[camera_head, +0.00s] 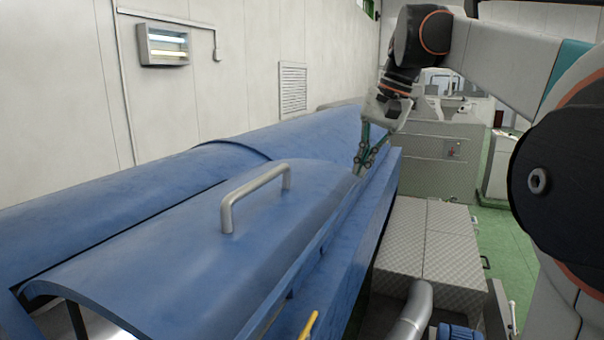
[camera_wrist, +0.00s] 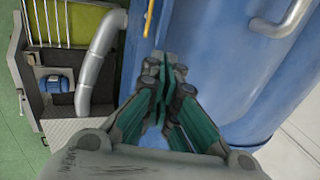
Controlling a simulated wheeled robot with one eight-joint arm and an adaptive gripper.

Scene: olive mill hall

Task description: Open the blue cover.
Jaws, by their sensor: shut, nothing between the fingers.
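The blue cover (camera_head: 180,233) is a long curved lid on a blue machine, with a grey bar handle (camera_head: 256,196) on its top. It lies down over the machine, with a narrow dark gap along its far side. My gripper (camera_head: 361,172) points down at the cover's right edge, beyond the handle and apart from it. In the wrist view the gripper's fingertips (camera_wrist: 165,68) are together with nothing between them. That view also shows the cover (camera_wrist: 240,65) and part of the handle (camera_wrist: 290,18) at the upper right. Whether the fingertips touch the edge is unclear.
A second blue curved section (camera_head: 110,205) lies along the wall side. A yellow lever (camera_head: 308,325) sticks up by the machine's near right side. A silver pipe (camera_head: 411,315) and metal plate steps (camera_head: 430,235) stand to the right, with green floor (camera_head: 515,262) beyond.

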